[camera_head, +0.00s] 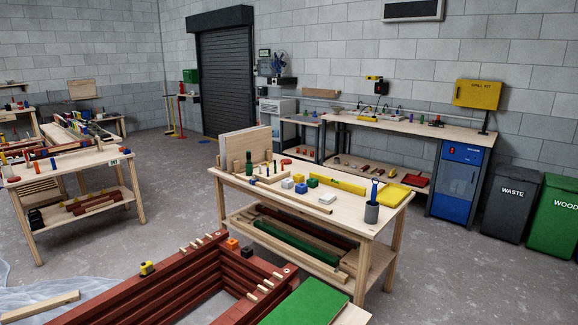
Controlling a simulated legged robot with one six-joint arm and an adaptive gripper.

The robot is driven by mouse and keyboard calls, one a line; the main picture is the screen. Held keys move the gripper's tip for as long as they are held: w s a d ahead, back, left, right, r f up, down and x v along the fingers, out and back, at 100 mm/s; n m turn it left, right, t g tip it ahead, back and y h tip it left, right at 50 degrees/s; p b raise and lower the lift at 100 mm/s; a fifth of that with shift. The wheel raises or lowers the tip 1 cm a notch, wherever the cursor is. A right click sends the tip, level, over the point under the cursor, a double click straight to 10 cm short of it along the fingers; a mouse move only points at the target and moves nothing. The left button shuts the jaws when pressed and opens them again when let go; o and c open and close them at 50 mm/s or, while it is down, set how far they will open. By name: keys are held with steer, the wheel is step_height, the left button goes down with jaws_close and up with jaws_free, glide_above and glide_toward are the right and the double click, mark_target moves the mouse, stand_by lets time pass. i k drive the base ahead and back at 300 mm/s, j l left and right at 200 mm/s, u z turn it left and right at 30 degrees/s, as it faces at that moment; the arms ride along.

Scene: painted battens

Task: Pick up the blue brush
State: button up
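A slim blue item (375,191), which looks like the blue brush, stands upright in a dark grey cup (371,213). The cup is on the right end of the wooden workbench (225,178) in the middle of the room. The item's lower part is hidden inside the cup, and it is too small to make out bristles. My gripper is not in view.
The bench also holds blue, white, yellow and green blocks, a yellow level (338,183), a yellow tray (393,194) and a green bottle (249,162). A red timber frame (150,294) and green board (307,303) stand in front. Open floor lies right of the bench.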

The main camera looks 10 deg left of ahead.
mark_target(374, 189)
steer(key=i+l+z, duration=0.15)
steer(key=i, duration=0.6)
steer(key=i+l+z, duration=0.15)
steer(key=i, duration=0.55)
steer(key=i+l+u, duration=0.1)
steer(key=i+u, duration=0.3)
steer(key=i+l+u, duration=0.25)
steer(key=i+u, duration=0.15)
steer(key=i, duration=0.1)
